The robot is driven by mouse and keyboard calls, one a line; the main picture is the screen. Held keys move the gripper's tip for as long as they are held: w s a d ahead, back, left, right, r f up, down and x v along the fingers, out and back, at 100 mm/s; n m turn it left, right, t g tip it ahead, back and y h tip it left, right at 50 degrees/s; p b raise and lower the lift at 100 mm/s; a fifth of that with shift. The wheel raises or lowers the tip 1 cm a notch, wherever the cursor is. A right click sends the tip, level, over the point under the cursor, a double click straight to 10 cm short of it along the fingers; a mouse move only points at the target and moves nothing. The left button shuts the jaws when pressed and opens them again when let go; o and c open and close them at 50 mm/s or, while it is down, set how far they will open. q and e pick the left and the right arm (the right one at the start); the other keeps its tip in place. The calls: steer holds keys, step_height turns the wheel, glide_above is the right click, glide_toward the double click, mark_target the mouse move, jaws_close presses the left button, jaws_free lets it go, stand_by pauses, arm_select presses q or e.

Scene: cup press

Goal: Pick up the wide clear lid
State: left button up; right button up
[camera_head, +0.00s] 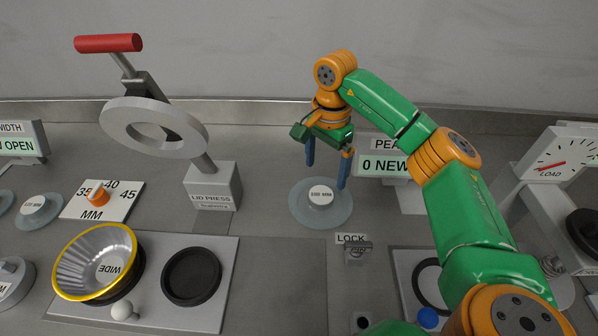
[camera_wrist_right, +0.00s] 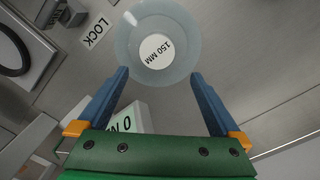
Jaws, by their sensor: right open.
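A wide clear lid (camera_head: 322,214), a round disc with a white centre knob, lies flat on the grey worktop at the middle. In the right wrist view the lid (camera_wrist_right: 160,22) has a label that reads 150 MM. My right gripper (camera_head: 327,172) is open above the lid, its two blue fingers pointing down. In the right wrist view the gripper (camera_wrist_right: 159,74) has its fingertips spread at either side of the lid's near edge. Nothing is between the fingers, and I see no clear contact with the lid. My left gripper is not in view.
A LOCK switch (camera_head: 356,252) stands just in front of the lid, and a display (camera_head: 385,165) behind it to the right. The lid press (camera_head: 212,186) stands to the left. A yellow-rimmed cup (camera_head: 72,262) marked WIDE sits front left. Smaller lids (camera_head: 37,212) lie far left.

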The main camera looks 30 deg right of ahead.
mark_target(321, 195)
steer(key=shift+a+f, duration=0.1)
steer(key=shift+f, duration=0.2)
steer(key=f, duration=0.1)
steer(key=s+f+p, duration=0.1)
steer(key=a+f+p, duration=0.1)
steer(key=shift+s+f, duration=0.25)
steer(key=shift+s, duration=0.15)
steer(key=shift+w+f, duration=0.25)
steer(key=shift+f, duration=0.85)
steer(key=shift+w+f, duration=0.1)
steer(key=shift+w, duration=0.1)
steer(key=shift+s, duration=0.15)
steer(key=c, duration=1.1)
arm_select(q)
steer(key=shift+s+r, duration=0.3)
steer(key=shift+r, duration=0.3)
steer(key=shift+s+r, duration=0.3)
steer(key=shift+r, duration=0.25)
arm_select(e)
steer(key=shift+c, duration=0.9)
